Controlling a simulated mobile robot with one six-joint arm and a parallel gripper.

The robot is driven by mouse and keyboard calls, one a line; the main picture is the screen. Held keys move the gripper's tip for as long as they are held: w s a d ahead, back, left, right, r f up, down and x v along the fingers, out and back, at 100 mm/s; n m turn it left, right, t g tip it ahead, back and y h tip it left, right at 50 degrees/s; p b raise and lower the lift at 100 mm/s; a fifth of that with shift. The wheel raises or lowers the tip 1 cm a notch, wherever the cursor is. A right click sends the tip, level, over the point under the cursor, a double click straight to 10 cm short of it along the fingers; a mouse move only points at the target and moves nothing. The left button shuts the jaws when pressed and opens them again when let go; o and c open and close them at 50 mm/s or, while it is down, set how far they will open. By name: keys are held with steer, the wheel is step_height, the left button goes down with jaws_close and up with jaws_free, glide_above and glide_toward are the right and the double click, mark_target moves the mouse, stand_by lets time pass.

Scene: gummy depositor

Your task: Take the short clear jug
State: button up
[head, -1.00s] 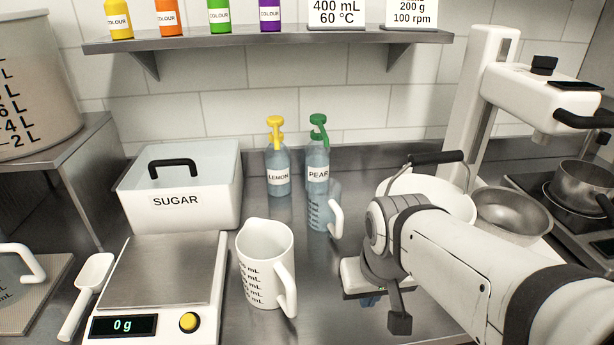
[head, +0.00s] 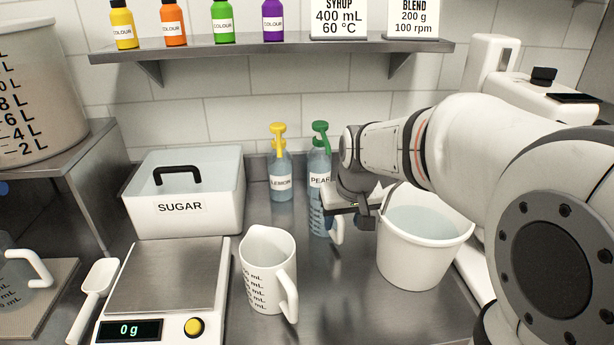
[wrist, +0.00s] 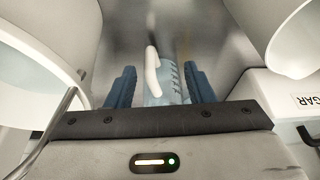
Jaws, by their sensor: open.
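The short clear jug (head: 317,222) stands on the steel counter in front of the pear bottle, with a white handle on its right side. In the head view my gripper (head: 350,203) is close to the jug's right and covers part of it. In the wrist view the jug (wrist: 168,88) appears between my two blue fingers (wrist: 161,80), with its handle towards the left finger. My gripper is open. I cannot tell whether the fingers touch the jug.
A white measuring pitcher (head: 264,277) stands in front left of the jug. A white bucket (head: 425,255) stands to the right, near my arm. Lemon (head: 280,178) and pear (head: 319,170) bottles stand behind. The sugar bin (head: 180,220) and scale (head: 165,280) are at the left.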

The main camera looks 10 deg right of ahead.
steer(key=o, duration=0.7)
steer(key=shift+n+t, duration=0.3)
steer(key=shift+t, duration=0.1)
steer(key=w, duration=0.4)
steer(key=w+f, duration=0.1)
steer(key=w, duration=0.3)
steer(key=w+a, duration=0.1)
steer(key=w, duration=0.4)
steer(key=shift+f, duration=0.15)
steer(key=shift+o, duration=1)
steer(key=shift+w+f+p, duration=0.15)
steer(key=shift+w+p, duration=0.15)
steer(key=shift+o, duration=0.7)
steer(key=shift+w+f, duration=0.15)
steer(key=shift+f, duration=0.2)
steer(key=shift+o, duration=0.3)
steer(key=shift+p+x, duration=0.55)
steer(key=shift+x, duration=2.85)
